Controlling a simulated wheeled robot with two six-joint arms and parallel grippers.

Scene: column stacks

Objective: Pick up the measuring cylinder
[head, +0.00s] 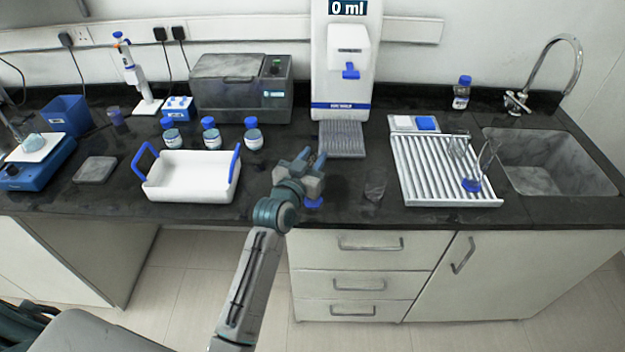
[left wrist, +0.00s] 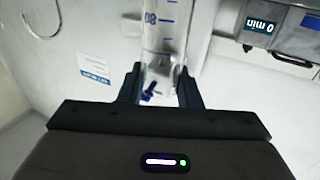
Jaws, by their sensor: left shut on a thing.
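The measuring cylinder (left wrist: 166,38) is clear with blue graduation marks. In the left wrist view it stands between the two dark fingers of my left gripper (left wrist: 160,85), which are shut on it. In the head view my left gripper (head: 311,162) is over the front part of the dark counter. The cylinder's blue base (head: 313,202) shows just below the gripper. Most of its clear body is hidden or too faint to see there. I cannot tell whether the base touches the counter. My right gripper is not in view.
A clear beaker (head: 375,186) stands close right of the gripper. A white tray with blue handles (head: 190,195) is to the left. The dispenser (head: 345,60) is behind. A ridged drying rack (head: 420,190) holding glassware and the sink (head: 545,160) are to the right.

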